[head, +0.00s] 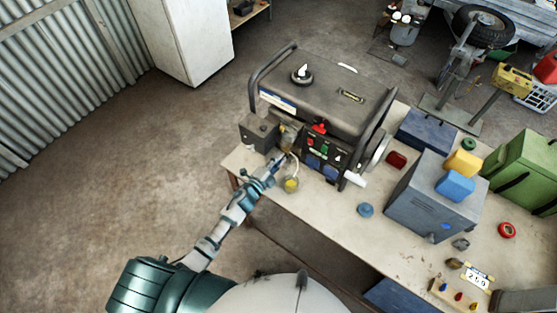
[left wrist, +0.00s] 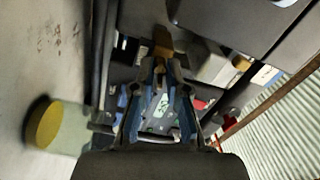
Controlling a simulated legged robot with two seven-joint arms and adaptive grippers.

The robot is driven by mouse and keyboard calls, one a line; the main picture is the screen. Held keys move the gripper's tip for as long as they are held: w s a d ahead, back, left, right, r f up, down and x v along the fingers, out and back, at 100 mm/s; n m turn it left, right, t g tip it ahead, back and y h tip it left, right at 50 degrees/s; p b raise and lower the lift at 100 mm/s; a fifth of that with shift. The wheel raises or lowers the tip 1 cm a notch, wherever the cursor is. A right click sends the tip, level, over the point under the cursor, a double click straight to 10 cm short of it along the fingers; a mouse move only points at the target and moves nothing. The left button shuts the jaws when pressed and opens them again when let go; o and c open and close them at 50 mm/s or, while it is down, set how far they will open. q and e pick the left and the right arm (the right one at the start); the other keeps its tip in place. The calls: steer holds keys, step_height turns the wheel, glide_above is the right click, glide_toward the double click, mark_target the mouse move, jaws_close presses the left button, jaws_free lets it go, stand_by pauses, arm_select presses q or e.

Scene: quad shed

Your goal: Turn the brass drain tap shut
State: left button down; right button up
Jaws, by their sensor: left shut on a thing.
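The generator (head: 335,95) stands on the bench, dark, with a tube frame and a panel of coloured switches and sockets. My left gripper (head: 279,160) reaches its lower front left corner. In the left wrist view, the fingertips (left wrist: 161,66) are closed on the brass drain tap (left wrist: 163,42), a small brown-gold piece against the dark generator body. In the head view the gripper mostly hides the tap, and I cannot tell how far it is turned. A clear jar with yellow in it (head: 291,184) stands just right of the gripper. My right gripper is not in view.
The bench (head: 330,212) has bare room in front of the generator. A blue round piece (head: 365,210), a grey box (head: 430,195) and a green case (head: 525,170) stand to the right. A white cabinet (head: 185,40) stands on the floor behind left.

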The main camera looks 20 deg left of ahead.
arm_select(q)
steer(key=shift+s+d+f+m+b, duration=0.1)
steer(key=shift+f+m+b, duration=0.1)
steer(key=shift+m, duration=0.6)
steer(key=shift+f+m+b, duration=0.1)
steer(key=shift+m+b, duration=0.1)
steer(key=shift+m, duration=0.6)
steer(key=c, duration=1.4)
jaws_free()
steer(key=shift+f, duration=0.1)
steer(key=shift+o, duration=1)
steer(key=shift+r, duration=0.2)
steer(key=v, duration=1.2)
